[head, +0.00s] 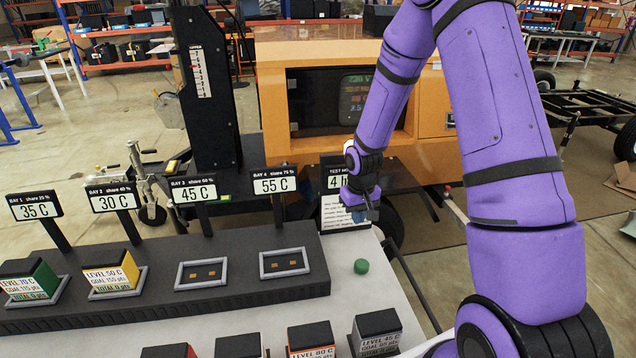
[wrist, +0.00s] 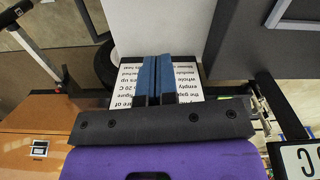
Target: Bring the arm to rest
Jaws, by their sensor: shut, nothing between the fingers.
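My purple arm comes down from the upper right in the head view. My gripper (head: 364,214) hangs above the far right edge of the white table (head: 345,300), in front of a printed sign (head: 333,205). In the wrist view its blue fingers (wrist: 153,75) are together with nothing between them. Part of the sign's text (wrist: 190,80) shows upside down behind the fingers.
A dark rack (head: 230,290) holds a green block (head: 40,272) and a yellow block (head: 130,270); two right bays (head: 203,272) (head: 285,262) are empty. A green ball (head: 361,266) and several front blocks (head: 378,332) are on the table. An orange machine (head: 275,100) stands behind.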

